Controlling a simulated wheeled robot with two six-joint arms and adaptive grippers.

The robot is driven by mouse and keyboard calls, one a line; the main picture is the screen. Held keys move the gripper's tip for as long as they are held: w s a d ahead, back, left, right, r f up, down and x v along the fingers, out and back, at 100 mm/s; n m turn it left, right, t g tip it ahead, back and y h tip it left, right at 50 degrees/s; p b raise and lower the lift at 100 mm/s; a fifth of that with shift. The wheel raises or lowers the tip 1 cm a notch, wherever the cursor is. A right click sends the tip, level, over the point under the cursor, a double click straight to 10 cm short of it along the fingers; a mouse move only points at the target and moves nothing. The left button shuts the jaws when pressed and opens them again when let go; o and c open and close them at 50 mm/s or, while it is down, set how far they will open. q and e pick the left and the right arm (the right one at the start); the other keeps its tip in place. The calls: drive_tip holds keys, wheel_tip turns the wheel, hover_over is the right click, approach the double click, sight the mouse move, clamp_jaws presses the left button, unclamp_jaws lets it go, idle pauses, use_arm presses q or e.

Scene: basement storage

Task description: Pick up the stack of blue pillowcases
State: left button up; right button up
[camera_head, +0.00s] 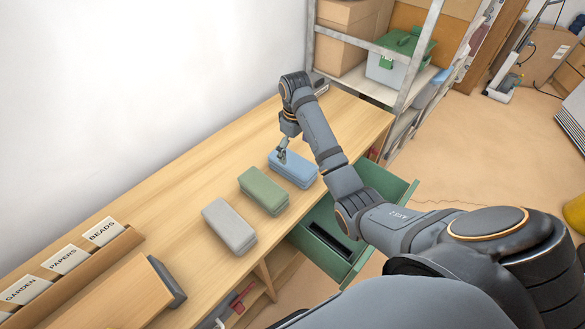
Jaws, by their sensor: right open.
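The stack of blue pillowcases (296,171) lies on the wooden bench top (222,158), at the right end of a row of folded stacks. My right gripper (282,158) is at the upper left edge of the blue stack, pointing down. Its jaws are open and small in the picture, and I cannot tell whether they touch the cloth. The arm's forearm passes close beside the stack on its right. My left gripper is out of view.
A green stack (264,191) and a grey stack (230,225) lie left of the blue one. A green drawer (325,243) stands open below the bench edge. A label rack (75,272) is at left. A metal shelf (385,90) with boxes stands behind my arm.

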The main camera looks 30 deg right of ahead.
sight(292, 161)
drive_tip(key=f, duration=0.1)
drive_tip(key=f+b, duration=0.2)
drive_tip(key=f, duration=0.1)
drive_tip(key=shift+w+a, duration=0.1)
drive_tip(key=shift+w, duration=0.25)
drive_tip(key=shift+f+b, duration=0.35)
drive_tip(key=shift+b, duration=0.1)
wheel_tip(292, 161, down, 4)
drive_tip(key=b, duration=0.3)
drive_tip(key=shift+w+a+b, duration=0.1)
drive_tip(key=shift+a+b, duration=0.05)
drive_tip(key=shift+b, duration=0.2)
drive_tip(key=shift+w+f, duration=0.1)
drive_tip(key=shift+f, duration=0.25)
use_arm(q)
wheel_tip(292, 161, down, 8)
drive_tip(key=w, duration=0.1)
use_arm(e)
drive_tip(key=shift+r, duration=0.15)
drive_tip(key=shift+c, duration=0.9)
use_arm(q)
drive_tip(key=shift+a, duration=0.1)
use_arm(e)
drive_tip(key=c, duration=1.2)
